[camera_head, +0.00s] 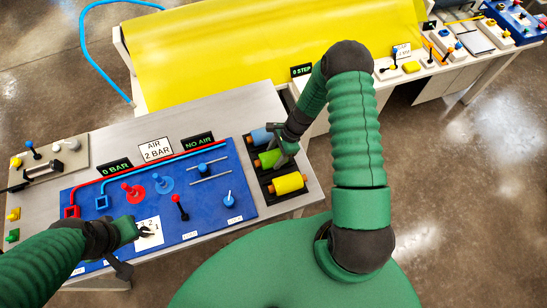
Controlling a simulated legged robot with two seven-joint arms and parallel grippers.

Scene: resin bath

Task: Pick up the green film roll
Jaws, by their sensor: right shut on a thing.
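The green film roll (268,158) lies in the middle of a black holder at the right end of the near table. My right gripper (277,160) is shut on the green roll, at its right part. The fingers and wrist hide some of the roll. I cannot tell whether the roll is lifted off the holder. My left gripper (148,232) is over the white numbered card on the blue panel, away from the rolls. Its fingertips are small and dark, and I cannot tell how far apart they are.
A blue roll (261,136) lies behind the green one and a yellow roll (288,183) in front. The blue panel (190,215) carries several levers, valves and pipes. A large yellow sheet (220,50) covers the bench behind. A sign reading 0 STEP (301,70) stands near my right forearm.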

